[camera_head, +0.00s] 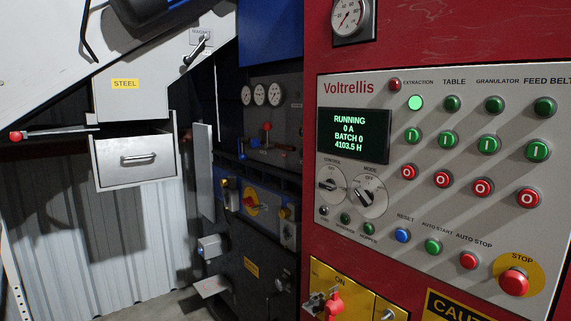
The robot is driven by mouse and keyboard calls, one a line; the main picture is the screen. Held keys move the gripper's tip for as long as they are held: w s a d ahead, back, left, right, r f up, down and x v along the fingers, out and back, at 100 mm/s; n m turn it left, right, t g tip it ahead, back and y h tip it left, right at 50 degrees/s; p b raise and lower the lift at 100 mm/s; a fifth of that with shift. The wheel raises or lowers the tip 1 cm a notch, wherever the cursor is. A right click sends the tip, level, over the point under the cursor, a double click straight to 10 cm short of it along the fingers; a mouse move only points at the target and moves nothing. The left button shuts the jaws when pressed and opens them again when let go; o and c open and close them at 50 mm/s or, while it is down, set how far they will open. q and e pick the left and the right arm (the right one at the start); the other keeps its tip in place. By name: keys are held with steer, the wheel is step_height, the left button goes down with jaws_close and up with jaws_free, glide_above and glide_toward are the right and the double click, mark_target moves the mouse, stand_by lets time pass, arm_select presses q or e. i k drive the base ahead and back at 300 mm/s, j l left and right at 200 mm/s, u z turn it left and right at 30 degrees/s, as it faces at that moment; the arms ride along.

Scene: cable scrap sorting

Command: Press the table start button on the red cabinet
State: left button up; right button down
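The red cabinet (440,45) fills the right side of the head view, with a light grey Voltrellis control panel (350,92) on its front. Under the TABLE label, top to bottom, are a dark green lamp (452,104), the green table start button (446,140) marked I, and the red table stop button (441,180) marked O. The extraction lamp (415,103) is bright green; the other column lamps are dark. The display (355,135) reads RUNNING, 0 A, BATCH 0, 4103.5 H. Neither of my grippers is in view.
Granulator (488,146) and feed belt (537,151) start buttons are to the right. A red STOP mushroom button (514,281) is at lower right. A red handle (331,304) protrudes from a yellow plate below. An open steel drawer (132,172) stands at left.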

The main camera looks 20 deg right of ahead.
mark_target(446, 140)
steer(key=l+z, duration=0.1)
steer(key=z, duration=0.3)
steer(key=i+z, duration=0.1)
steer(key=z, duration=0.35)
steer(key=l+z, duration=0.15)
steer(key=z, duration=0.25)
steer(key=i+j, duration=0.05)
